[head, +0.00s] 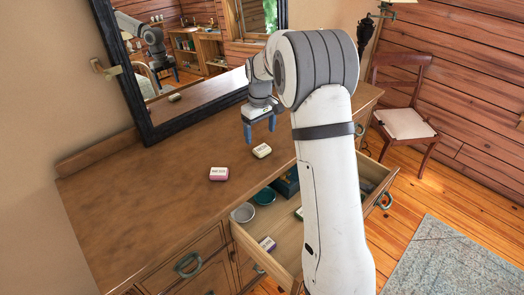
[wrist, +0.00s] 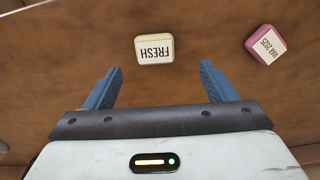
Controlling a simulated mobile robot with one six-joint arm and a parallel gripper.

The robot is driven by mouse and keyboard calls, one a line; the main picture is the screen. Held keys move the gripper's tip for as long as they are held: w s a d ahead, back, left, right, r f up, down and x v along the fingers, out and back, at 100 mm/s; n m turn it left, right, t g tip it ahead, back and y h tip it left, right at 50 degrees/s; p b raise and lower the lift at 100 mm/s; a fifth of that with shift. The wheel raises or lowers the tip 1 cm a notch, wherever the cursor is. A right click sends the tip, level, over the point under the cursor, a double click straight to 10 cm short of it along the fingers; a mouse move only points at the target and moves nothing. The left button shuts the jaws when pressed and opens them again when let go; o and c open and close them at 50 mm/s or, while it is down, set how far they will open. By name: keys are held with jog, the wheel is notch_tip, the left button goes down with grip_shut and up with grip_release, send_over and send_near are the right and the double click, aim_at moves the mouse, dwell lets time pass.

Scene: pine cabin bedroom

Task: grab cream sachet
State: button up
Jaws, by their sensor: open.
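The cream sachet (head: 262,151) is a small cream block with dark print. It lies on the wooden dresser top (head: 130,205), near the open drawer. In the wrist view the cream sachet (wrist: 154,48) reads "FRESH" upside down and sits just beyond the fingertips, roughly centred between them. My gripper (head: 259,132) is open and empty, with its blue fingers pointing down above the dresser. Its two fingers also show in the wrist view (wrist: 161,72), one to each side, with nothing between them. They do not appear to touch the sachet.
A pink sachet (head: 219,174) lies left of the cream one; it shows at upper right in the wrist view (wrist: 266,45). The open drawer (head: 285,262) holds bowls and small packets, partly hidden by my arm. A dark-framed mirror (head: 143,120) stands behind. The dresser's left side is clear.

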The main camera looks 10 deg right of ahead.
aim_at(263, 149)
jog(key=f, duration=0.2)
jog(key=f+p, duration=0.1)
jog(key=f, duration=0.2)
jog(key=d+f+p, duration=0.1)
jog(key=f, duration=0.1)
jog(key=shift+f, duration=0.15)
jog(key=c, duration=1.1)
